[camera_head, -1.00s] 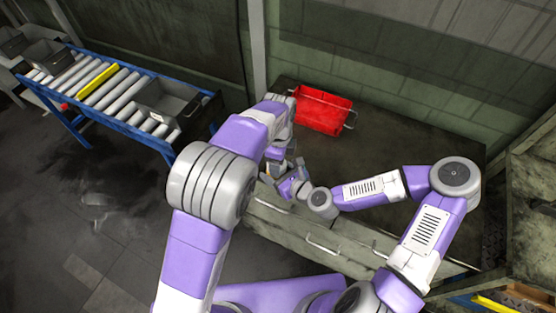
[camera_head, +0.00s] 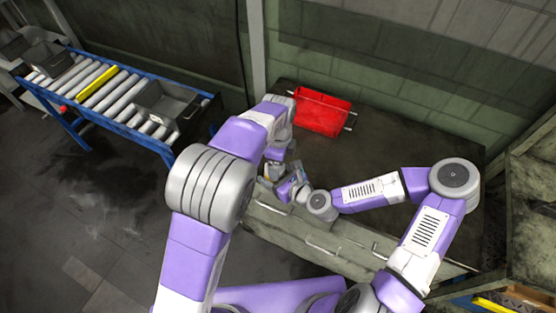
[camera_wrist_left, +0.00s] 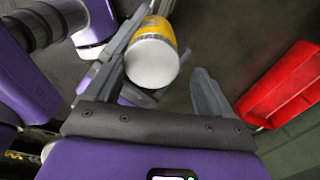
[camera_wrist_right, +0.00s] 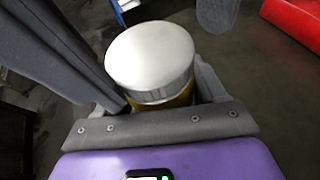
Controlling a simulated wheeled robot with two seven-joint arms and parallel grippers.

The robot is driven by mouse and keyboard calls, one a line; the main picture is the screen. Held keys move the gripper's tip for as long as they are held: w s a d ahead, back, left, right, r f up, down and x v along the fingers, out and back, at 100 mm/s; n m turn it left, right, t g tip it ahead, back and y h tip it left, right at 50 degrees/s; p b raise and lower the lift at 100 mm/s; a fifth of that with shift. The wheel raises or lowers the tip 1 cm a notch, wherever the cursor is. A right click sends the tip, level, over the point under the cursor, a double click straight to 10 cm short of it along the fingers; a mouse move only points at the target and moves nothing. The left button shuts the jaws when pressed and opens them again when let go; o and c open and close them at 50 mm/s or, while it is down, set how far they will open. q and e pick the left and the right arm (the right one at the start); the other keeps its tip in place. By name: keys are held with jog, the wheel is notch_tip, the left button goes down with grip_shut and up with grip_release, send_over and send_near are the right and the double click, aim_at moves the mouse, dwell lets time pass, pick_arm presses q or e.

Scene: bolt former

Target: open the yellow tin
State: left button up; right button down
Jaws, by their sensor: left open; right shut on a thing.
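The yellow tin (camera_wrist_left: 160,28) shows in the left wrist view, its pale round lid (camera_wrist_left: 152,62) facing that camera. In the right wrist view the silver lid (camera_wrist_right: 150,58) is large and on the tin, with a strip of yellow body below it. My right gripper (camera_head: 291,188) is shut on the tin's body. My left gripper (camera_wrist_left: 178,62) is open, its fingers pointing toward the tin; the tin lies close beside the left-hand finger in that view. I cannot tell whether they touch. In the head view my arms hide most of the tin.
A red bin (camera_head: 322,112) sits on the dark workbench (camera_head: 400,140) near the wall. Drawers with handles (camera_head: 322,245) front the bench. A roller conveyor (camera_head: 100,92) with a grey bin (camera_head: 165,102) stands at left. Shelving (camera_head: 530,210) stands at right.

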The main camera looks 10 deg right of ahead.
pick_arm(q)
jog(key=r, duration=0.3)
jog(key=shift+s+d+r, duration=0.1)
jog(key=shift+d+r, duration=0.15)
jog(key=shift+r, duration=0.15)
jog(key=shift+a+r, duration=0.1)
jog(key=shift+r, duration=0.3)
jog(key=shift+c, duration=0.4)
jog(key=r+m, duration=0.1)
jog(key=m, duration=0.1)
jog(key=r+m, duration=0.1)
jog(key=m, duration=0.1)
jog(key=a+r+m, duration=0.1)
jog(key=m, duration=0.1)
jog(key=shift+s+a+m, duration=0.1)
jog(key=shift+s+m, duration=0.15)
jog(key=shift+m, duration=0.05)
jog(key=shift+f, duration=0.6)
notch_tip(320, 180, down, 7)
jog(key=shift+r, duration=0.1)
